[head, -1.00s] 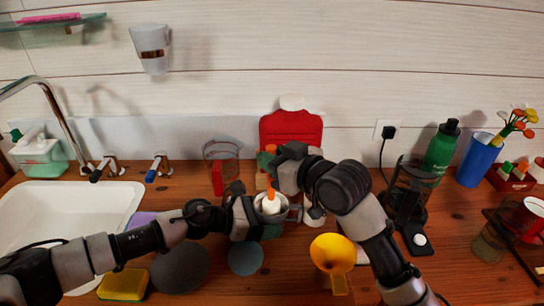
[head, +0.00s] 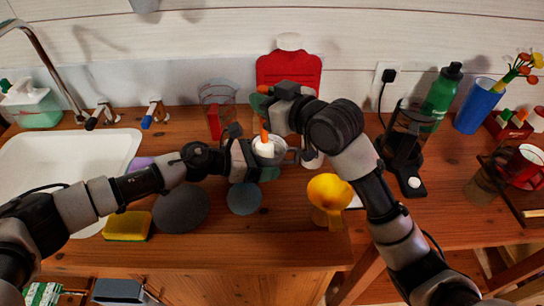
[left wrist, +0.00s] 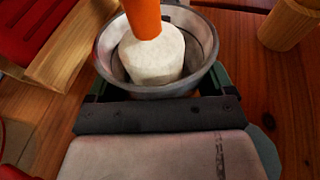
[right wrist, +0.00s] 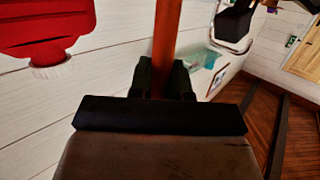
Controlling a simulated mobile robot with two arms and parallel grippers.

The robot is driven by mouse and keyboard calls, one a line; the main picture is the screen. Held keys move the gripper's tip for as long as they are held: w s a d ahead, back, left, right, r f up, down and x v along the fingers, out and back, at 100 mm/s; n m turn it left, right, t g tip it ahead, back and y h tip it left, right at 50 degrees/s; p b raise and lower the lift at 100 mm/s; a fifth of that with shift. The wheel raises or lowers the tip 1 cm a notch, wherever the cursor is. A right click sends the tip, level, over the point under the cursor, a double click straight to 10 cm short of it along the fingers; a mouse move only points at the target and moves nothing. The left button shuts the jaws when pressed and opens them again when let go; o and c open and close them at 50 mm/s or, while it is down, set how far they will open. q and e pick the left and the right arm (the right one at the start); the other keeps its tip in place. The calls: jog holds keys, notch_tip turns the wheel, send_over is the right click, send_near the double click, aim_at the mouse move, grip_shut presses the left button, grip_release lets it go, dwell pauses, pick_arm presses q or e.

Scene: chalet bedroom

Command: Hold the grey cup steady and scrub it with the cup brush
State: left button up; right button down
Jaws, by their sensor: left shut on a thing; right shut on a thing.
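The grey cup (head: 279,158) is held above the wooden counter by my left gripper (head: 256,160), which is shut on it. In the left wrist view the cup's round rim (left wrist: 207,42) is open upward. The cup brush has a white head (left wrist: 152,60) and an orange handle (head: 264,130). Its head is inside the cup; whether it touches the wall is unclear. My right gripper (head: 267,110) is above the cup, shut on the brush handle, which also shows in the right wrist view (right wrist: 167,45).
A yellow funnel (head: 330,192) stands right of the cup. A yellow sponge (head: 127,226), a dark grey disc (head: 181,207) and a blue-grey disc (head: 244,198) lie in front. The sink (head: 70,160) is at left. A red hot-water bottle (head: 289,70) leans behind.

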jog(key=shift+s+a, duration=0.1)
jog(key=shift+a, duration=0.2)
jog(key=shift+r, duration=0.1)
jog(key=shift+a+r, duration=0.1)
jog(key=shift+r, duration=1.2)
jog(key=shift+f, duration=1.4)
dwell(0.7)
jog(key=shift+d+r, duration=0.1)
jog(key=shift+d, duration=0.8)
